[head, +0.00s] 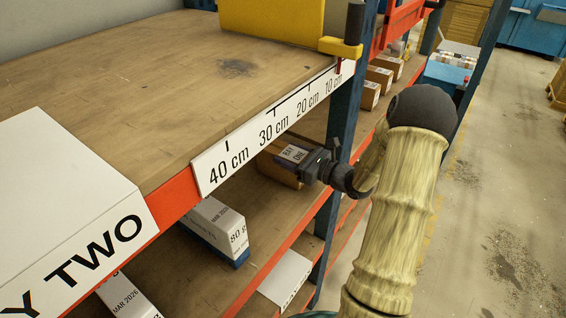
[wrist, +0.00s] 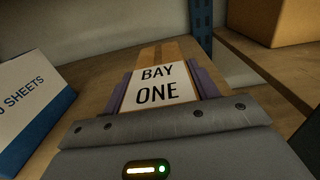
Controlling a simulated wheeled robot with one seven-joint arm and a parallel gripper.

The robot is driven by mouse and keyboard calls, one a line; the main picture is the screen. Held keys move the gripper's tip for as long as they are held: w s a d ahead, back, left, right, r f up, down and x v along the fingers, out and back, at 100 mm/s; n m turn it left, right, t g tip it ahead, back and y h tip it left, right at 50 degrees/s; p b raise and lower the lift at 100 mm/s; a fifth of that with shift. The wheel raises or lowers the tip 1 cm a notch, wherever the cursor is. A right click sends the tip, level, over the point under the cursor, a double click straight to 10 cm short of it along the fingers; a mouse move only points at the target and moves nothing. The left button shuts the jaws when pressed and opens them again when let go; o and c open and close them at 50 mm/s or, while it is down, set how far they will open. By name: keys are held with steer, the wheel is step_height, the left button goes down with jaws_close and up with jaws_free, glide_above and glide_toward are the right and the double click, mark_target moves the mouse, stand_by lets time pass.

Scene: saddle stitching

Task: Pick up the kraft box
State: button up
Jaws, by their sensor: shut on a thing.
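The kraft box (head: 276,170) is brown, with a white label on it, on the shelf level below the upper board in the head view. My gripper (head: 312,167) reaches it from the right, under the upper shelf's edge. In the wrist view, the kraft box (wrist: 175,52) shows brown tape and a white "BAY ONE" label. The two purple-grey fingers of my gripper (wrist: 161,88) are shut on the box, one along each side of the label. The upper shelf hides part of the box in the head view. I cannot tell whether its underside touches the shelf.
White-and-blue paper packs (head: 222,228) stand left of the box; one also shows in the wrist view (wrist: 32,112). A blue rack post (head: 346,110) stands close to my arm. The upper shelf's ruler-marked edge (head: 262,134) is overhead. More brown boxes (head: 380,78) lie beyond the post.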

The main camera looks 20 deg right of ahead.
steer(key=shift+w+r, duration=0.1)
steer(key=shift+r, duration=0.1)
steer(key=shift+d+r, duration=0.1)
steer(key=shift+r, duration=0.1)
step_height(320, 180, up, 9)
steer(key=b, duration=0.3)
steer(key=shift+r, duration=0.15)
stand_by(0.7)
